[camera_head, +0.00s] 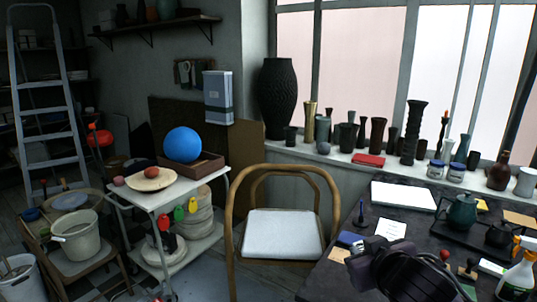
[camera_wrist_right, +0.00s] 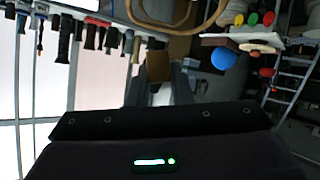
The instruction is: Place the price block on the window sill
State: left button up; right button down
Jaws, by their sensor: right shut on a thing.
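My right gripper (camera_head: 352,262) is over the front of the dark table in the head view. It is shut on a small tan block, which I take for the price block (camera_head: 339,254); it shows at the fingertips. In the right wrist view the block (camera_wrist_right: 158,66) sits between the two dark fingers (camera_wrist_right: 158,88). Any writing on it cannot be read. The window sill (camera_head: 340,157) runs along the back under the window, behind the table and apart from the gripper. My left gripper is not in view.
The sill carries a tall black vase (camera_head: 277,100), several dark vases, a red book (camera_head: 369,160) and jars. The table holds a white board (camera_head: 403,196), a teapot (camera_head: 460,212) and a spray bottle (camera_head: 517,278). A wooden chair (camera_head: 283,235) stands left of the table.

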jog(key=shift+d+r, duration=0.1)
jog(key=shift+r, duration=0.1)
jog(key=s+a, duration=0.2)
jog(key=a, duration=0.8)
jog(key=s+a, duration=0.2)
jog(key=a, duration=0.7)
jog(key=w+d, duration=0.1)
jog(key=d, duration=0.5)
jog(key=w+d, duration=0.1)
jog(key=d, duration=0.5)
jog(key=w+d, duration=0.2)
jog(key=d, duration=0.5)
jog(key=shift+f, duration=0.1)
jog(key=shift+a, duration=0.1)
jog(key=s+a, duration=0.2)
jog(key=a, duration=0.7)
jog(key=s+a, duration=0.2)
jog(key=a, duration=0.8)
